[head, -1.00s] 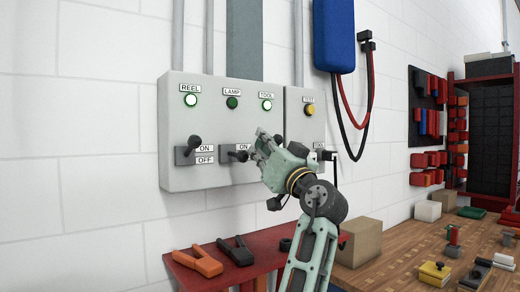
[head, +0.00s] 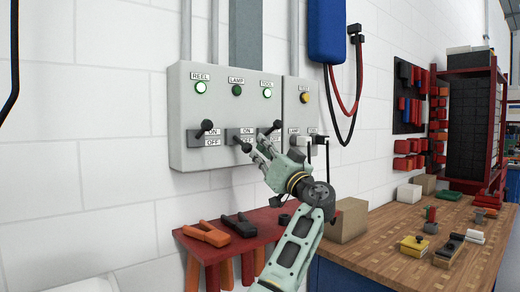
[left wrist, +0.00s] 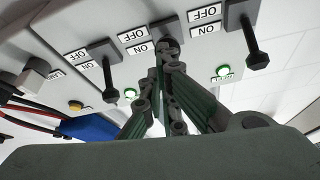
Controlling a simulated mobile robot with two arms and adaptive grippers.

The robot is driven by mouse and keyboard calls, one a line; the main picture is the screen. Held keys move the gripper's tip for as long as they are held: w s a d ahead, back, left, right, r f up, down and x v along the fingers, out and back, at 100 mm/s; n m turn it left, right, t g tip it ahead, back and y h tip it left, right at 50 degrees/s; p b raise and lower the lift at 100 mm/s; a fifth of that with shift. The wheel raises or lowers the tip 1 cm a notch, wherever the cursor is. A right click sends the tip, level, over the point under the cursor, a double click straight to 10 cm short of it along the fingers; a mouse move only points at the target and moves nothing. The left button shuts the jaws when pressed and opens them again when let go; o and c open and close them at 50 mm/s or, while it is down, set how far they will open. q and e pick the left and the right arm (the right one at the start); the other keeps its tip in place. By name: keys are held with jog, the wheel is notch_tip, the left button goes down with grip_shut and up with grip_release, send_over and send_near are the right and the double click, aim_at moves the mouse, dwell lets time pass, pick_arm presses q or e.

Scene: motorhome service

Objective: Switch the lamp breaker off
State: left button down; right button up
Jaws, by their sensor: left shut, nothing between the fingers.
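The grey breaker panel (head: 185,150) is on the white wall in the head view. Its LAMP indicator (head: 237,90) is dark green and looks unlit. The LAMP lever (head: 245,147) points down, towards OFF. The REEL lever (head: 206,124) and TOOL lever (head: 277,124) point up, and their indicators glow. My left gripper (head: 252,149) is shut and empty, with its fingertips at the LAMP lever. In the left wrist view the panel is upside down, and the LAMP lever's base (left wrist: 168,46) shows just past the fingertips. Whether they touch is unclear. My right gripper is out of view.
A smaller box with a yellow TEST light (head: 305,97) adjoins the panel's right side. A red shelf (head: 258,214) with orange and black clamps is below. A blue unit (head: 326,30) with hanging cables is above right. A wooden workbench (head: 385,240) is at right.

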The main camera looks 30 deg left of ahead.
pick_arm(q)
jog(key=v, duration=1.2)
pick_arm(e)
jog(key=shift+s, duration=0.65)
